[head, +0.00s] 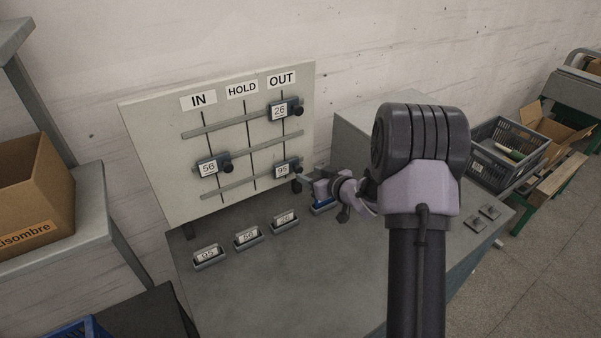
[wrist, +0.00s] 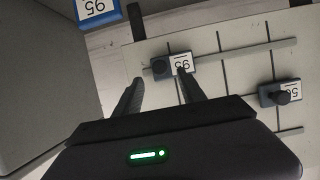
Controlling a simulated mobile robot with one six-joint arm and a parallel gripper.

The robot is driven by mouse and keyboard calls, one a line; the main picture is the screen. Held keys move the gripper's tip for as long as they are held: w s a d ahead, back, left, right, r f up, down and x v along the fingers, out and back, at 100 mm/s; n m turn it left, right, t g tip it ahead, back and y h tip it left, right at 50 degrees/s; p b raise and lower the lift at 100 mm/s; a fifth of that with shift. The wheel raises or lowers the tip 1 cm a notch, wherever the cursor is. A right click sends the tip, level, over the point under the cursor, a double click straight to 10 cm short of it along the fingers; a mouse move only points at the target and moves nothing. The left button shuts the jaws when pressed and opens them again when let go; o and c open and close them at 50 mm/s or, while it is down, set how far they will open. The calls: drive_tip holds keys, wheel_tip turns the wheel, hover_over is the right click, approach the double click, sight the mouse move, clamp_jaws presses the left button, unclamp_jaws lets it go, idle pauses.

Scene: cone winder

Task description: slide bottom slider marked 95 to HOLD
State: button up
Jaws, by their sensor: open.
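The bottom slider marked 95 (head: 282,170) sits on the lowest rail of the upright board (head: 160,140), under the OUT label (head: 281,79). Its label and dark knob also show in the wrist view (wrist: 180,63). My gripper (head: 300,184) is at the board's right edge, close to this slider. In the wrist view my gripper's fingers (wrist: 160,77) are spread, with the knob between and a little beyond their tips. I cannot tell whether they touch it. The HOLD label (head: 242,89) heads the middle column, whose lowest rail position is empty.
Slider 56 (head: 208,168) is on the middle rail at IN. Slider 26 (head: 280,111) is on the top rail at OUT. Several card holders (head: 248,236) stand on the desk before the board. A grey box (head: 350,135) stands behind my arm.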

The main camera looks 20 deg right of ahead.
sight(300, 170)
drive_tip(key=x, duration=0.6)
drive_tip(key=shift+w+b, duration=0.15)
drive_tip(key=shift+b, duration=0.15)
clamp_jaws()
idle(0.9)
